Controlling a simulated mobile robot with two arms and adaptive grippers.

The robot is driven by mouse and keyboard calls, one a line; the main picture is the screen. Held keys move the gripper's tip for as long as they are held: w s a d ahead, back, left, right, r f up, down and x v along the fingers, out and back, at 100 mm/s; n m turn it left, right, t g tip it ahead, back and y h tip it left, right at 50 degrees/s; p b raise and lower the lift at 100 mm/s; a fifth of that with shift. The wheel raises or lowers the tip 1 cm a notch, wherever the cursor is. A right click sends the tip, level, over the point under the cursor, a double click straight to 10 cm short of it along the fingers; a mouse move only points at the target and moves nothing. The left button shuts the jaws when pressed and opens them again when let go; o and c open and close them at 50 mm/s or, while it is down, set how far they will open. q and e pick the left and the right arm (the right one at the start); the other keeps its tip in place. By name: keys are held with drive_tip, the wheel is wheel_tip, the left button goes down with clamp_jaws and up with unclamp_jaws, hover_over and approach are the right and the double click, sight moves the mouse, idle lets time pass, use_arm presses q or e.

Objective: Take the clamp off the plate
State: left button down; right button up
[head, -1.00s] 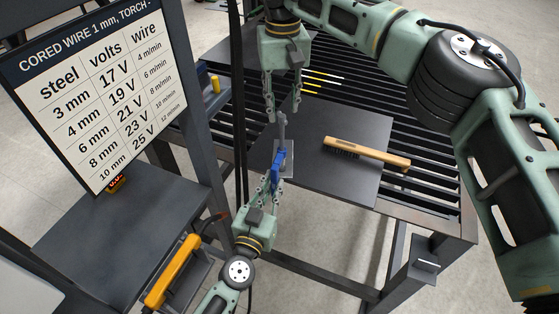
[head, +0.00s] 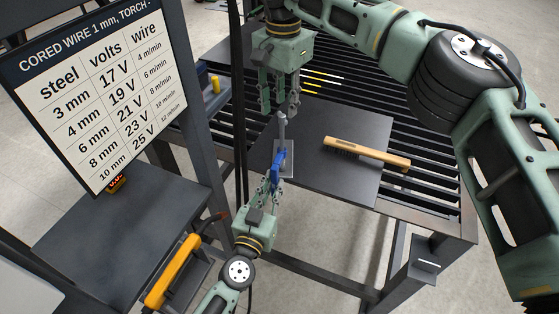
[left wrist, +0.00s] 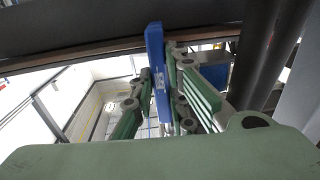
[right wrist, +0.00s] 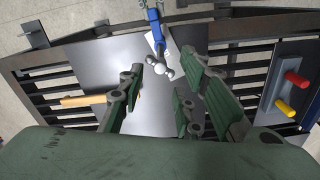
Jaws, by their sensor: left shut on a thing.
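The clamp (head: 279,160) has a blue frame and a grey screw with a handle, and sits at the near left edge of the dark plate (head: 345,180). My left gripper (head: 275,181) is shut on the clamp's blue frame from below. The blue bar (left wrist: 157,70) stands between its fingers in the left wrist view. My right gripper (head: 280,112) is open and empty above the grey end of the clamp. In the right wrist view the clamp's handle (right wrist: 162,69) lies just ahead of the open fingers (right wrist: 160,98), apart from them. The clamp's lower jaw is hidden.
A wooden-handled brush (head: 365,151) lies on the plate and overhangs its right side. A small light plate (head: 287,172) lies under the clamp. Yellow rods (head: 322,77) lie on the slatted table. A cored-wire chart (head: 100,90) and dark post stand at left.

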drive_tip(key=m, duration=0.5)
drive_tip(key=shift+m, duration=0.3)
drive_tip(key=m, duration=0.6)
drive_tip(key=shift+m, duration=0.3)
drive_tip(key=m, duration=0.5)
drive_tip(key=shift+m, duration=0.4)
drive_tip(key=m, duration=0.6)
drive_tip(key=shift+f, duration=0.1)
drive_tip(key=shift+f, duration=1.4)
